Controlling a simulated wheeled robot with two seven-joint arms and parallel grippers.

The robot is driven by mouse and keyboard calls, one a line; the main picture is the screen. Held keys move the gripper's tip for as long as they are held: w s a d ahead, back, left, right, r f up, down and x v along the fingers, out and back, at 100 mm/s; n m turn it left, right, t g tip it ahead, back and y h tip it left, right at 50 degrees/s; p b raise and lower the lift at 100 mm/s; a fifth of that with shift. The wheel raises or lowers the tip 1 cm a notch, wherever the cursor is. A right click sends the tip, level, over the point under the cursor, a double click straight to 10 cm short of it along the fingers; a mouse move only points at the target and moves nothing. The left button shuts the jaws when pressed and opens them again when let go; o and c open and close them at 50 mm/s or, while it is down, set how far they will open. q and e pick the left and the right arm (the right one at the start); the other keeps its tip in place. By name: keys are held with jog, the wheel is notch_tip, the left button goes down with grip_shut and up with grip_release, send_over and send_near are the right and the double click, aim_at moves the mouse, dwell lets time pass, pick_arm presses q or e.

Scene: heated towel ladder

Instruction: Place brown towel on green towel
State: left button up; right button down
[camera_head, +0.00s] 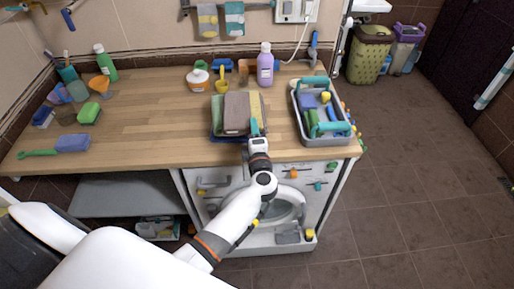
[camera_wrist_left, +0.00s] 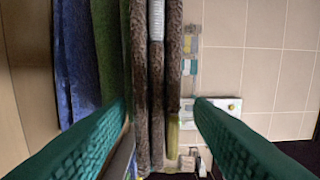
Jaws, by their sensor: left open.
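The folded brown towel (camera_head: 236,112) lies on top of a stack on the wooden counter. In the left wrist view, its brown folded layers (camera_wrist_left: 143,70) stand side by side with the green towel (camera_wrist_left: 108,45) and a blue towel (camera_wrist_left: 73,50). My left gripper (camera_head: 254,127) is at the front right corner of the stack. Its teal fingers (camera_wrist_left: 160,135) are open, with the brown layers showing between them; I cannot tell whether they touch. My right gripper is not in view.
A grey caddy (camera_head: 338,129) with bottles and tools stands right of the stack. A washing machine (camera_head: 320,190) is below.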

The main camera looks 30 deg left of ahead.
pick_arm(q)
jog(key=b+v, duration=0.2)
jog(key=v, duration=0.7)
jog(key=s+d+f+m+t+h, duration=0.1)
jog(key=s+d+f+m+h, duration=0.2)
jog(key=f+m, duration=0.55)
jog(key=d+f+m+h, duration=0.3)
jog(key=f+m+h, duration=0.25)
jog(key=f, duration=0.55)
jog(key=s+d+f+m+g+h, duration=0.1)
jog(key=s+f+m+g+h, duration=0.15)
jog(key=s+f, duration=0.35)
jog(key=s+d+f+m+g+h, duration=0.15)
jog(key=s+f+m, duration=0.25)
jog(key=f, duration=0.4)
jog(key=s+a+f+m+g, duration=0.2)
jog(key=s+f, duration=0.3)
jog(key=s, duration=0.4)
jog(key=s+a+f+m+g+y, duration=0.1)
jog(key=s+a+f+g, duration=0.3)
jog(key=s, duration=0.6)
jog(key=s+a+f+m+g+y, duration=0.1)
jog(key=s+a+f+m+g, duration=0.2)
jog(key=s+f, duration=0.4)
jog(key=s+m+g, duration=0.1)
jog(key=s, duration=0.2)
jog(key=shift+s+g, duration=0.25)
jog(key=shift+g, duration=0.15)
jog(key=shift+f, duration=0.1)
